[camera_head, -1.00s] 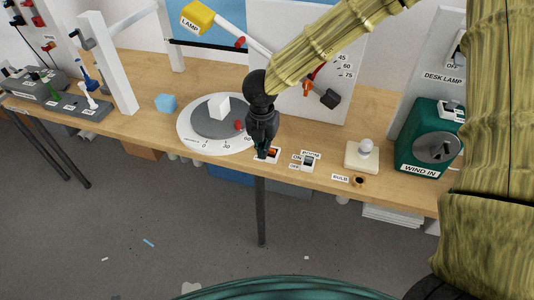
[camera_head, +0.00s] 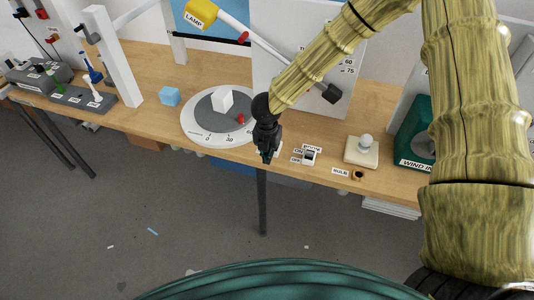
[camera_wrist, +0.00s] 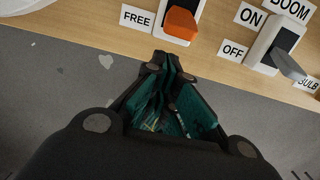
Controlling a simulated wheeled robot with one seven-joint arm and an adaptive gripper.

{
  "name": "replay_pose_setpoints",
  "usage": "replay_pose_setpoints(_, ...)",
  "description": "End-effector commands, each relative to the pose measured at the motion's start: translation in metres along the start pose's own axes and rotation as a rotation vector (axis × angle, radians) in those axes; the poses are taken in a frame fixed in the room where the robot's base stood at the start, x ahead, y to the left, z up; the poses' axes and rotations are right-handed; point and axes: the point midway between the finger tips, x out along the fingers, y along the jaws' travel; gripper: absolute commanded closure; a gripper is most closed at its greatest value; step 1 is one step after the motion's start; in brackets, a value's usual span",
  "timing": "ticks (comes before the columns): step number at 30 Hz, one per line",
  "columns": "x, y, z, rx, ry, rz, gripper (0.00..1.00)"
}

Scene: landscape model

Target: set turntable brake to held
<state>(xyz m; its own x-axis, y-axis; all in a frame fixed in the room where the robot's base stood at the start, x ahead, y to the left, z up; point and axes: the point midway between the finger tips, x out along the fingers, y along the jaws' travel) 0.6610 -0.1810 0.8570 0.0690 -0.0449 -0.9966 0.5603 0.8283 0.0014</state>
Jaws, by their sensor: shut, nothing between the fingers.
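The turntable (camera_head: 188,124) is a white dial with a grey disc, at the middle of the bench. The brake switch is at the bench's front edge, mostly hidden behind my gripper in the head view. In the wrist view it has a white housing (camera_wrist: 199,8) and an orange lever (camera_wrist: 181,23), with a FREE label (camera_wrist: 137,17) to its left. No held label shows. My gripper (camera_head: 266,158) is shut and empty. In the wrist view its fingertips (camera_wrist: 170,68) lie just below the lever, apart from it in the picture.
The boom switch (camera_wrist: 279,47), with ON and OFF labels, stands close on the right. Further right are a bulb on a cream base (camera_head: 361,152) and a green wind-in box (camera_head: 412,134). A blue cube (camera_head: 169,96) lies left of the turntable. Open floor lies before the bench.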

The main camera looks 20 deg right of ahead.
Motion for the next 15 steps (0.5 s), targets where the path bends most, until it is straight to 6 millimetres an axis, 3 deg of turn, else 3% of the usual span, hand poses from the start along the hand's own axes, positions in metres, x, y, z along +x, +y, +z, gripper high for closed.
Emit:
replay_pose_setpoints(6,-0.006,-0.001,0.015,-0.001,0.001,-0.002,1.0)
replay_pose_setpoints(15,-0.006,-0.001,0.019,-0.001,0.001,-0.002,1.0)
